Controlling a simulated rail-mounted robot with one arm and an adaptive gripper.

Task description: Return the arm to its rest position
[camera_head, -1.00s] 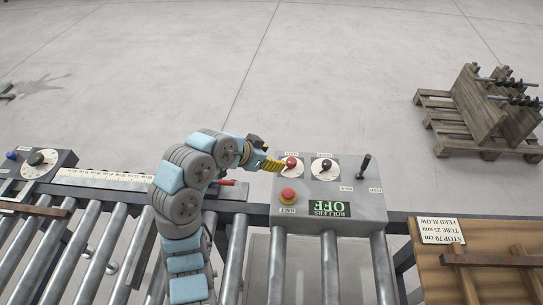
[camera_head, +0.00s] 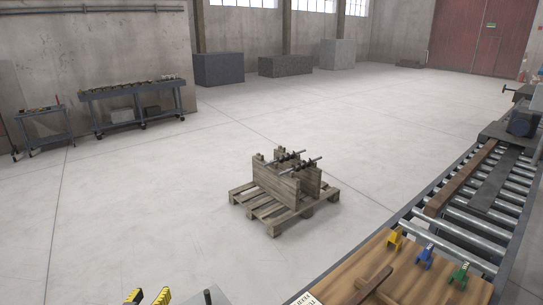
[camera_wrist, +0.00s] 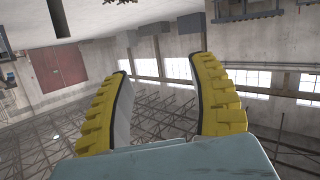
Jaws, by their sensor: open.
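The yellow ribbed fingertips of my gripper (camera_head: 149,297) show at the bottom edge of the head view, pointing up. The rest of my arm is out of that view. In the wrist view my gripper (camera_wrist: 160,80) has its two yellow fingers spread wide apart, with nothing between them. Beyond them the wrist view shows the hall's windows and roof trusses, tilted and seemingly inverted.
A wooden pallet (camera_head: 272,217) with a rack holding augers stands on open floor. A roller conveyor (camera_head: 465,215) runs along the right, with a wooden board (camera_head: 410,275) bearing yellow, blue and green pieces at its near end. Carts (camera_head: 135,107) stand by the left wall.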

